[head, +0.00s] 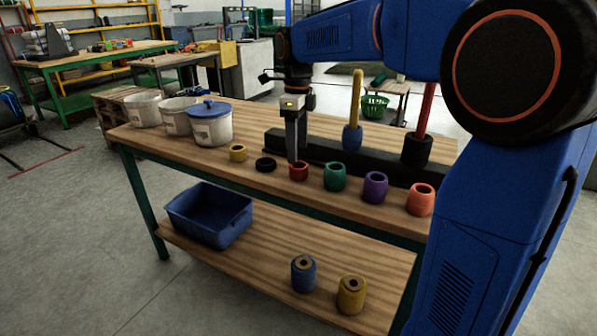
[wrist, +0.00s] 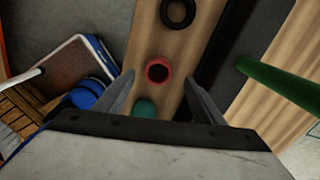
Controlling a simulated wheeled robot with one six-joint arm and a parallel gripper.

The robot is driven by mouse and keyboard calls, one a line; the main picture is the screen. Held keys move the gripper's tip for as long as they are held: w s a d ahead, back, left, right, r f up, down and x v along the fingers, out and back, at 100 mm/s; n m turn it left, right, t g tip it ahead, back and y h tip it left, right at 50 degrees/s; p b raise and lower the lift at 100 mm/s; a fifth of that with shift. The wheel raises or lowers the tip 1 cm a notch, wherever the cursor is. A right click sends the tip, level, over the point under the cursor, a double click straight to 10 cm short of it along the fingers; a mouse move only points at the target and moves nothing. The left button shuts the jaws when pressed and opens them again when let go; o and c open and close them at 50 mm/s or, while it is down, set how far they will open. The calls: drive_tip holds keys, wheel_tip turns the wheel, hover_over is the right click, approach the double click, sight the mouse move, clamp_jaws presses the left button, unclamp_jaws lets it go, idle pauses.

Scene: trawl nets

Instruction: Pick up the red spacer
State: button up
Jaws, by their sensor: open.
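The red spacer (head: 299,175) is a short ring standing upright on the workbench, in a row between a black ring (head: 265,164) and a green spacer (head: 335,178). My gripper (head: 293,157) points down at it, with the fingertips just behind or above the spacer in the head view. In the wrist view the red spacer (wrist: 149,75) shows its open hole and appears between the two spread fingertips (wrist: 159,71). The gripper is open and empty. Whether the fingers reach down beside the spacer cannot be told.
A yellow spacer (head: 238,153), a purple one (head: 375,187) and an orange one (head: 420,200) share the row. A black rail (head: 330,152) with upright rods runs behind. White buckets (head: 211,128) stand at the left. A blue bin (head: 209,215) sits on the lower shelf.

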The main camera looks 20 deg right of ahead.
sight(298, 165)
drive_tip(key=shift+s+f, duration=0.15)
drive_tip(key=shift+f, duration=3.1)
drive_tip(key=c, duration=1.1)
